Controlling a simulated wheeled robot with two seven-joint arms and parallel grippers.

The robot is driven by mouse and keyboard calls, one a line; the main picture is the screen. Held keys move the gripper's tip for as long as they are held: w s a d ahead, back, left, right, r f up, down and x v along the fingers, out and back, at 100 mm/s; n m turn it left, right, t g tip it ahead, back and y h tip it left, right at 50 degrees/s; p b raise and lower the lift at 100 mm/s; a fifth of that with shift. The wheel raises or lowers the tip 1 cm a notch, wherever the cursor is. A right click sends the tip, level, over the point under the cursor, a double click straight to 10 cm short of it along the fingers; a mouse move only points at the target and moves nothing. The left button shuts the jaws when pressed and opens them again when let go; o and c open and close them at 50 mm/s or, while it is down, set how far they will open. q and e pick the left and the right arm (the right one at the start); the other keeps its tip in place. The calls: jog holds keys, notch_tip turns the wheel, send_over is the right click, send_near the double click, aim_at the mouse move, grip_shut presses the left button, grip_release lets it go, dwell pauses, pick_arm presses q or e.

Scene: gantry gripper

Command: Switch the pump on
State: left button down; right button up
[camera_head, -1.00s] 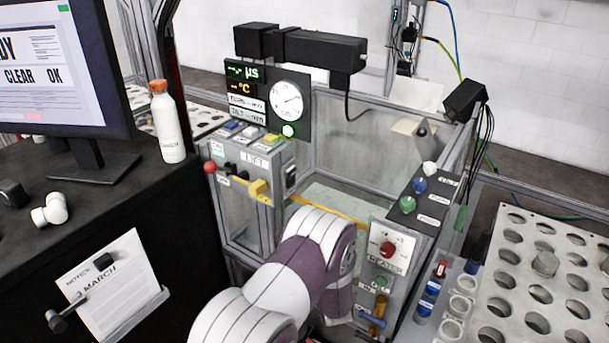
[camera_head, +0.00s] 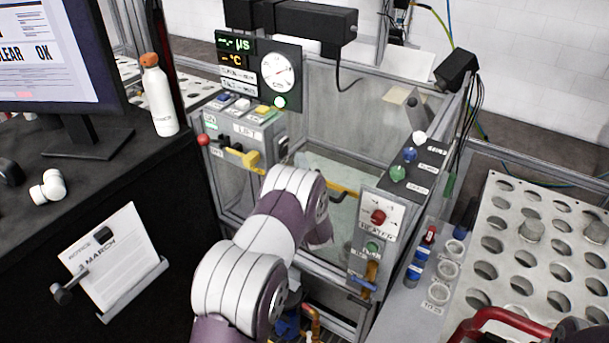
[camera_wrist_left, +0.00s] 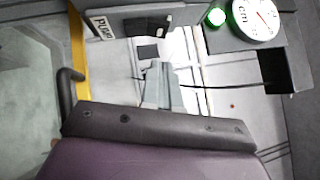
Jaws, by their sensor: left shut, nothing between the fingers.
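A PUMP label (camera_wrist_left: 102,27) shows in the left wrist view on a grey panel beside a yellow edge. A dark switch (camera_wrist_left: 148,52) sits close to that label. My left gripper (camera_wrist_left: 158,80) is shut and empty, with its grey fingers pointing toward the switch. I cannot tell whether the tips touch it. In the head view my left arm reaches in front of the tank, and its fingertips are hidden. A small dark box (camera_head: 283,148) shows on the right side of the left control panel (camera_head: 235,135). My right gripper is not in view.
The round gauge (camera_head: 278,72) and a lit green lamp (camera_head: 279,101) are above the left panel. The heater panel (camera_head: 378,217) stands right of my arm. A red handle (camera_head: 500,318) shows at bottom right.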

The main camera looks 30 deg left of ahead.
aim_at(286, 143)
pick_arm(q)
jog(key=a, duration=0.1)
jog(key=a+r+p, duration=0.1)
jog(key=a, duration=0.1)
jog(key=shift+w+a+r, duration=0.1)
jog(key=shift+a+r, duration=0.1)
jog(key=shift+r, duration=0.05)
jog(key=shift+w+a, duration=0.1)
jog(key=shift+a, duration=0.15)
